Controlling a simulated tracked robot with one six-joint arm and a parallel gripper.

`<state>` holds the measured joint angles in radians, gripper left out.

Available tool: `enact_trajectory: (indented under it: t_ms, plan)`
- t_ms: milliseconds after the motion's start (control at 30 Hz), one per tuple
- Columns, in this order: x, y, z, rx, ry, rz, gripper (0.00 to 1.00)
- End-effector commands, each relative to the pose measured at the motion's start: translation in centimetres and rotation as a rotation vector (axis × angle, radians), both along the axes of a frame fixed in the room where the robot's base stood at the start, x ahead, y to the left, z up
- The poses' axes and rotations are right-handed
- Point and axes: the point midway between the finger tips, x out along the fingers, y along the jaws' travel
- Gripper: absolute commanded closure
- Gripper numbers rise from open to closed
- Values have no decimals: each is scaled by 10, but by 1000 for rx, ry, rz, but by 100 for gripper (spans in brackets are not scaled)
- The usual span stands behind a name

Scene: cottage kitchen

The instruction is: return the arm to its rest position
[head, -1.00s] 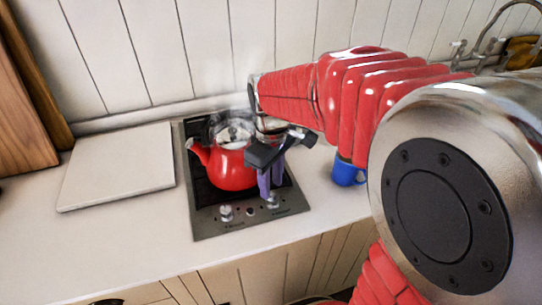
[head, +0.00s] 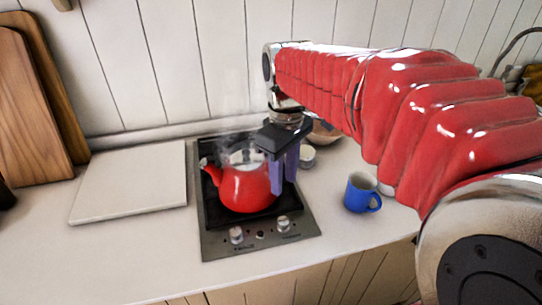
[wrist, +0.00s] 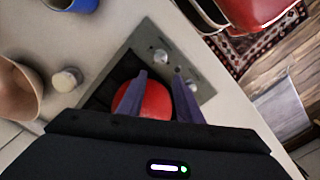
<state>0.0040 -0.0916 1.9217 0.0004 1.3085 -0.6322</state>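My gripper (head: 284,178) hangs above the right side of the stove, in front of the kettle's right edge in the head view. In the wrist view its two purple fingers (wrist: 160,98) stand apart with nothing held between them. My arm, in red segments, reaches in from the right and is raised over the counter. The red kettle (head: 240,186) sits on the black stove (head: 215,240) with steam rising from it; its right side is partly hidden by the gripper. The kettle also shows beyond the fingers in the wrist view (wrist: 152,103).
A blue mug (head: 358,196) stands on the counter right of the stove. A small white jar (head: 306,157) and a bowl (head: 325,134) stand behind the gripper. A pale board (head: 130,184) lies left of the stove, and wooden boards (head: 32,105) lean at the wall.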

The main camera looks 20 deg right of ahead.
Motion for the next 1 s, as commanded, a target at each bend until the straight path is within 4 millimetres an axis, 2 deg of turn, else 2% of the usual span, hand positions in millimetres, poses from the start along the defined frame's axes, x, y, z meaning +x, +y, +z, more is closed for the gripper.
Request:
enact_trajectory:
  t_ms: [367,533,767,1000]
  plan:
    - [5,0,-1,0,-19,-61,68]
    - [4,0,-17,3,-40,-176,68]
    - [-15,0,-28,20,-112,-338,68]
    - [-45,0,-32,50,-204,-477,68]
